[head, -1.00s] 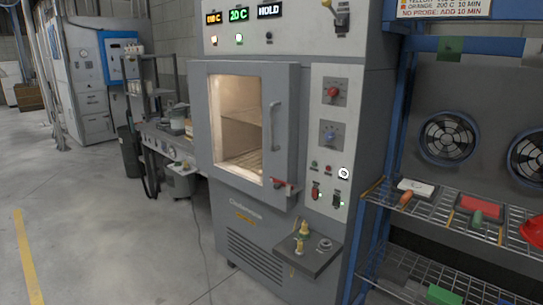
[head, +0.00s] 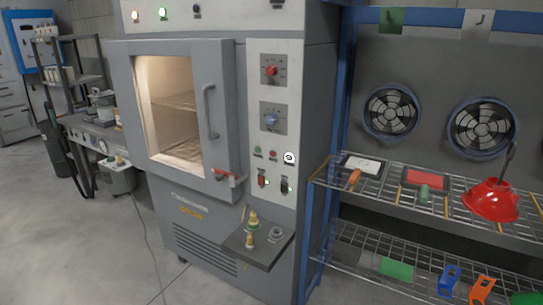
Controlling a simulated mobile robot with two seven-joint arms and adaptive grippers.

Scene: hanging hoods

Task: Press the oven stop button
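The oven (head: 205,225) stands left of centre, with a lit window (head: 170,105) in its closed-looking grey door and a vertical handle (head: 209,112). Its pale control panel (head: 270,100) is right of the door. The panel has a red knob (head: 271,71), a blue knob (head: 271,119), a small green button (head: 258,150), a small red button (head: 273,154) and a round white-and-black control (head: 289,158). Below are a red switch (head: 262,181) and a dark switch (head: 284,186). Button labels are too small to read. Neither gripper is in view.
A small shelf (head: 270,250) with brass fittings (head: 252,220) juts from the oven's lower front. A blue-framed wire rack (head: 400,205) stands right, holding a red lamp hood (head: 490,200). A red latch (head: 228,174) sits at the door's lower corner. Floor at left is open.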

